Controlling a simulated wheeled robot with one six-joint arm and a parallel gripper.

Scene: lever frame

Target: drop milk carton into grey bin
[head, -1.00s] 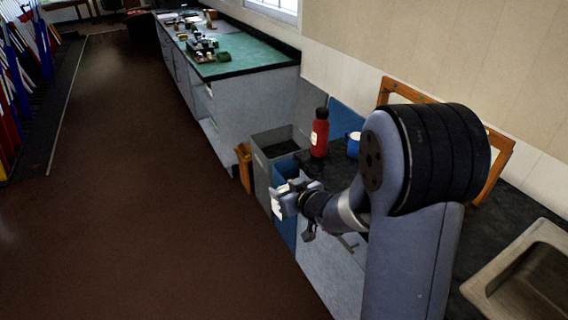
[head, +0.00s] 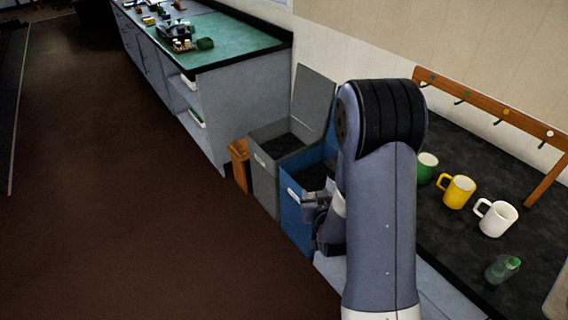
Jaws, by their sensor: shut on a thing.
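The grey bin (head: 264,188) stands on the floor at the end of the green-topped counter, with its grey lid (head: 312,100) raised and a dark inside. My gripper (head: 312,203) is over the near part of the blue bin, to the right of and nearer than the grey bin. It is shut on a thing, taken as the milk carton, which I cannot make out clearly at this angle. My arm hides part of the blue bin and the counter behind.
The blue bin (head: 290,212) adjoins the grey one, with a small orange-brown bin (head: 239,167) on the other side. The floor at left is clear.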

